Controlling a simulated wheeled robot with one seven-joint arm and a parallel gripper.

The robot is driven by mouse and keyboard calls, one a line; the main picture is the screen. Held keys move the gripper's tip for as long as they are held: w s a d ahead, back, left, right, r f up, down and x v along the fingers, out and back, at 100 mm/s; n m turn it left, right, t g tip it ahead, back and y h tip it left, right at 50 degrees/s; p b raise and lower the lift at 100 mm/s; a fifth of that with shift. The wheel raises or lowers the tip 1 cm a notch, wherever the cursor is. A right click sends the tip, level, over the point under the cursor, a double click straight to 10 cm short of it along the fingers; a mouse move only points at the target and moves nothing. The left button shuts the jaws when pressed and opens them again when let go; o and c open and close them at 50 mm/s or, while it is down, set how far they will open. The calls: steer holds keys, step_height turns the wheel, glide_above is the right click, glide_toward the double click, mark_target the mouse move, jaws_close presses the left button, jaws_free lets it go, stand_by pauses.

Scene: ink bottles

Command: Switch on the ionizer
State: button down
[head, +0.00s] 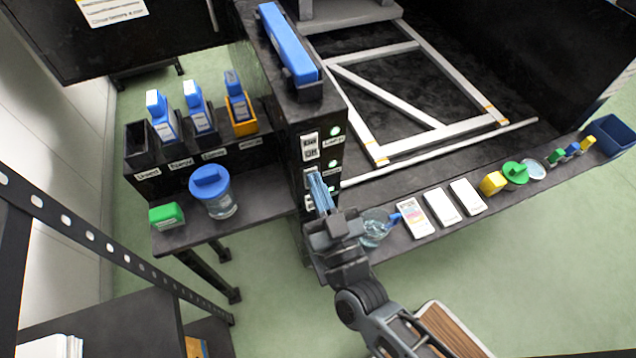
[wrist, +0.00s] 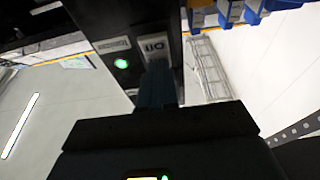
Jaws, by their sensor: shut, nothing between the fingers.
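The dark control panel (head: 322,155) stands at the front of the bench's centre post. It has white rocker switches with green lamps and small labels in a column. In the wrist view, my gripper (wrist: 156,72) points at a white rocker switch (wrist: 155,47) marked I and O. A small label (wrist: 115,45), which seems to read Ionizer, and a lit green lamp (wrist: 121,64) are beside it. I cannot tell whether the fingertips touch the switch.
A glass beaker (head: 375,228) stands close to the right of my gripper, on the narrow front ledge (head: 400,250). White cards and small coloured items line that ledge. On the left shelf are a blue-lidded jar (head: 212,190), a green box (head: 166,216) and blue bottles in holders.

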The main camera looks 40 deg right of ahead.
steer(key=b+v, duration=0.1)
steer(key=v, duration=0.7)
steer(key=shift+w, duration=0.15)
stand_by(0.5)
